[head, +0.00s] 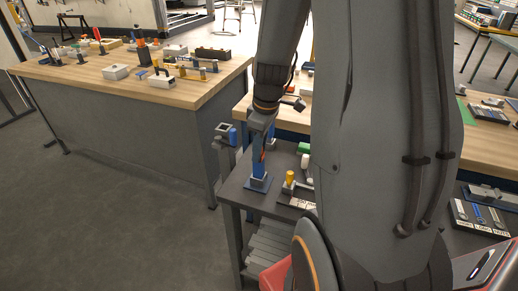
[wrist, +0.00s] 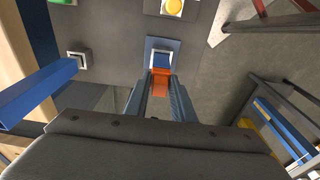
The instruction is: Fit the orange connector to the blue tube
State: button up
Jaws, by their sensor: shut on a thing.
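The blue tube (head: 259,168) stands upright on a flat blue base (head: 258,184) near the left edge of the dark table. My gripper (head: 262,137) points down above it. In the wrist view, my gripper (wrist: 160,92) is shut on the orange connector (wrist: 160,83), with one finger on each side. The connector lies in line with the blue tube (wrist: 162,58), at its near end. In the head view only a small orange-red patch shows between the fingers. I cannot tell whether connector and tube touch or are engaged.
A yellow cylinder (head: 290,177) stands right of the tube; it shows in the wrist view (wrist: 174,6) too. A grey clamp (head: 225,128) with a blue part is left of my gripper. A blue bar (wrist: 40,93) passes close on the left. A wooden bench (head: 90,77) stands behind, left.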

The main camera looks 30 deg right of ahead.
jog(key=shift+f, duration=0.2)
jog(key=o, duration=1.7)
jog(key=shift+c, duration=0.2)
jog(key=shift+r, duration=0.1)
jog(key=shift+r+p, duration=2.75)
jog(key=shift+r, duration=0.65)
